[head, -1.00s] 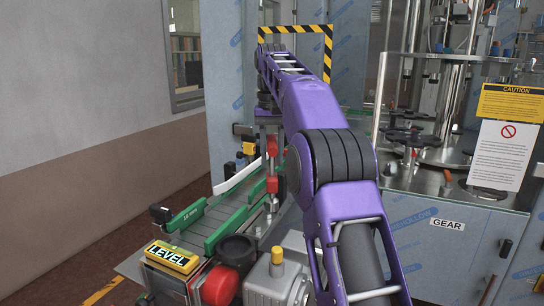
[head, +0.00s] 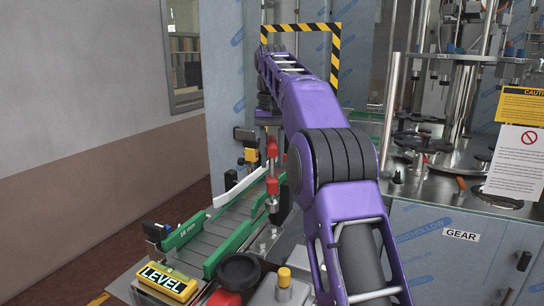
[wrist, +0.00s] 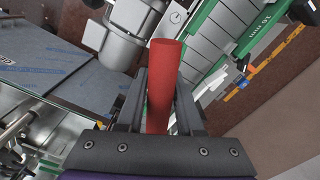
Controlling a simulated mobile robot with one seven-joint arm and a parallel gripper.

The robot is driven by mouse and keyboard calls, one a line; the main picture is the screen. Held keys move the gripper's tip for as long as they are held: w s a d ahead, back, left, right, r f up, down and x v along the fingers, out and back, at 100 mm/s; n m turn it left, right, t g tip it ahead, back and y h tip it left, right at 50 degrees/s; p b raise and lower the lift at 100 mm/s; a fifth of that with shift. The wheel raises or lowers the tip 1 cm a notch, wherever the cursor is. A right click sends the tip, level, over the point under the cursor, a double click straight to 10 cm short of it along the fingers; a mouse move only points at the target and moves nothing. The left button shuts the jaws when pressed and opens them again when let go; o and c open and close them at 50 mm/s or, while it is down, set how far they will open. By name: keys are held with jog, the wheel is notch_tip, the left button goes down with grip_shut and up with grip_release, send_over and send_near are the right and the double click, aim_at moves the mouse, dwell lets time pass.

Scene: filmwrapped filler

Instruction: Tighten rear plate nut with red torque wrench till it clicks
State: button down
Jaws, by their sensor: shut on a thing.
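In the wrist view my gripper (wrist: 161,92) is shut on a red cylinder (wrist: 165,57), which looks like the handle of the red torque wrench. It stands between the two dark fingers and sticks out past their tips. In the head view red parts (head: 272,186) hang below the end of my purple arm, above the conveyor, with a grey piece under them. My gripper is small and partly hidden there. I cannot make out the rear plate nut in either view, nor whether the tool touches anything.
A conveyor with green rails (head: 228,248) runs below the arm's end. A yellow LEVEL sign (head: 167,281), a black knob (head: 238,270) and a grey motor (wrist: 118,42) are close by. A striped frame (head: 336,60) stands behind; the GEAR cabinet (head: 430,255) is at right.

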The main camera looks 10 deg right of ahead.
aim_at(272, 177)
jog(key=shift+f+b, duration=1.45)
jog(key=shift+f, duration=0.9)
jog(key=shift+p, duration=1.1)
jog(key=shift+f, duration=0.15)
jog(key=shift+f+b, duration=0.65)
jog(key=shift+f, duration=0.35)
jog(key=shift+r, duration=0.1)
jog(key=shift+m+p, duration=0.35)
jog(key=shift+m, duration=0.05)
